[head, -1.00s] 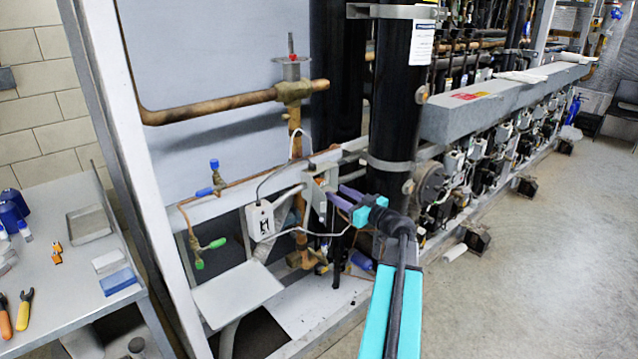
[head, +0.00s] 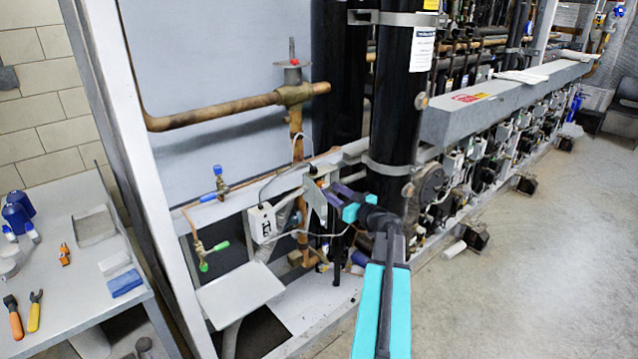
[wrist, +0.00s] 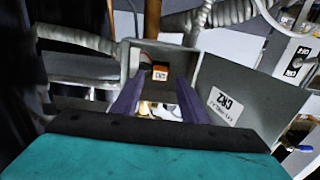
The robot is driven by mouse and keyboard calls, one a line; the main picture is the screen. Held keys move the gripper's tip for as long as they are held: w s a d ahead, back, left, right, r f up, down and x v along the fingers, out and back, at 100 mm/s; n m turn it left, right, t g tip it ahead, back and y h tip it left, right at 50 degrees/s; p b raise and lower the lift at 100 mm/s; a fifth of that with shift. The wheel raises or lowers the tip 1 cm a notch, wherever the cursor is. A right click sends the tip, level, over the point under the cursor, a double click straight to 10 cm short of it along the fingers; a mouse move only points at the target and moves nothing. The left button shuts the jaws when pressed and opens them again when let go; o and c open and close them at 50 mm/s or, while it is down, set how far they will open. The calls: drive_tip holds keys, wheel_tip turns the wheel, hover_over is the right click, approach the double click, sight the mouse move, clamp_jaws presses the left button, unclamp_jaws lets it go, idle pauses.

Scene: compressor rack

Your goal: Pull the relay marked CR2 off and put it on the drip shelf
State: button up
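The relay marked CR2 is a small orange block (wrist: 160,72) inside an open grey box (wrist: 134,62) in the wrist view. The box's open door (wrist: 245,92) carries a white CR2 label. In the head view the box (head: 316,198) is mounted on the rack frame, and the relay cannot be made out. My gripper (head: 331,192) is at the box mouth. In the wrist view its two purple fingers (wrist: 160,88) are apart, with the relay visible between and beyond them; contact cannot be told. The drip shelf (head: 240,292) is a bare pale plate below left of the box.
A white switch box (head: 262,222) with cables hangs just left of the grey box. A copper pipe (head: 298,140) and a thick black cylinder (head: 395,110) stand close by. A workbench (head: 75,285) with tools is at far left. The floor at right is open.

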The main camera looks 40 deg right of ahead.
sight(324, 186)
drive_tip(key=shift+w+f+b, duration=0.1)
drive_tip(key=shift+w+b, duration=0.35)
drive_tip(key=shift+b, duration=0.1)
drive_tip(key=shift+w+d+b, duration=0.15)
drive_tip(key=shift+w+b, duration=0.9)
drive_tip(key=shift+b, duration=0.1)
drive_tip(key=shift+w+b, duration=0.45)
drive_tip(key=shift+w, duration=0.15)
drive_tip(key=shift+b, duration=1.95)
drive_tip(key=shift+c, duration=0.5)
clamp_jaws()
drive_tip(key=shift+s, duration=0.15)
